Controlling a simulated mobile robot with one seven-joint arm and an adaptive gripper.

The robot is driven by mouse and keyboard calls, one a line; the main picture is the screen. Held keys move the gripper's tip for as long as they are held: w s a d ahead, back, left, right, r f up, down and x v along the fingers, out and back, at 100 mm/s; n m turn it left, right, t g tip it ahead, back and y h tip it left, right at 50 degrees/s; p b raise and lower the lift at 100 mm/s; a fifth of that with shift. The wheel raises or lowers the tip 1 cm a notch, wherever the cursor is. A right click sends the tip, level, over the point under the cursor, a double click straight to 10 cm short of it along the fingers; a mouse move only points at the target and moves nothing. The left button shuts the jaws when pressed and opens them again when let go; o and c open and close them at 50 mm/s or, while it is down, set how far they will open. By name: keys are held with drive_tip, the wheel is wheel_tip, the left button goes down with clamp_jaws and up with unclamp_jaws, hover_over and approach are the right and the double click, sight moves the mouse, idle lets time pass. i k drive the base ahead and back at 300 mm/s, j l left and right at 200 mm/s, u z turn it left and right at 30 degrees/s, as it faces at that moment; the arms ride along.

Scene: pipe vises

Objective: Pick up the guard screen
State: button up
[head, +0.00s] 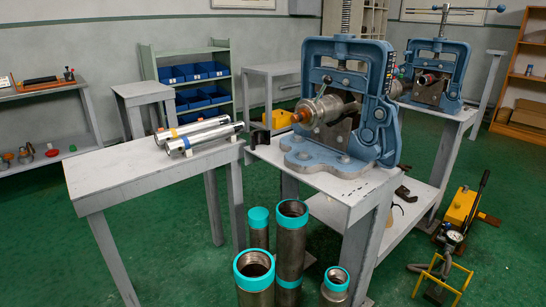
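I cannot make out a guard screen with certainty in the head view. A small yellow open frame (440,278) stands on the green floor at the lower right; I cannot tell whether it is part of a screen. A large blue pipe vise (374,98) stands on the grey bench and grips a metal pipe fitting (318,110) with an orange tip. A second blue vise (444,70) stands behind it to the right. My gripper is not in view.
Two shiny cylinders (204,136) lie on the left table (130,172). Several upright pipes with teal bands, one of them a tall pipe (290,240), stand on the floor in front of the bench (345,188). A yellow pump (462,210) sits at right. Floor at lower left is clear.

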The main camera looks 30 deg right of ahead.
sight(429, 291)
drive_tip(key=l+u, duration=0.1)
drive_tip(key=u, duration=0.9)
drive_tip(key=l+u, duration=0.25)
drive_tip(key=u, duration=0.7)
drive_tip(key=l+u, duration=0.15)
drive_tip(key=u, duration=0.85)
drive_tip(key=l+u, duration=0.15)
drive_tip(key=u, duration=0.8)
drive_tip(key=k+u, duration=0.15)
drive_tip(key=u, duration=0.85)
drive_tip(key=k+j+u, duration=0.1)
drive_tip(key=u, duration=0.85)
drive_tip(key=j+u, duration=0.1)
drive_tip(key=u, duration=0.9)
drive_tip(key=k+j+u, duration=0.1)
drive_tip(key=u, duration=0.9)
drive_tip(key=j+u, duration=0.2)
drive_tip(key=u, duration=0.25)
drive_tip(key=i+j+u, duration=0.1)
drive_tip(key=u, duration=0.4)
drive_tip(key=j+u, duration=0.2)
drive_tip(key=u, duration=0.25)
drive_tip(key=i+j+u, duration=0.15)
drive_tip(key=i+j, duration=0.2)
drive_tip(key=i, duration=0.25)
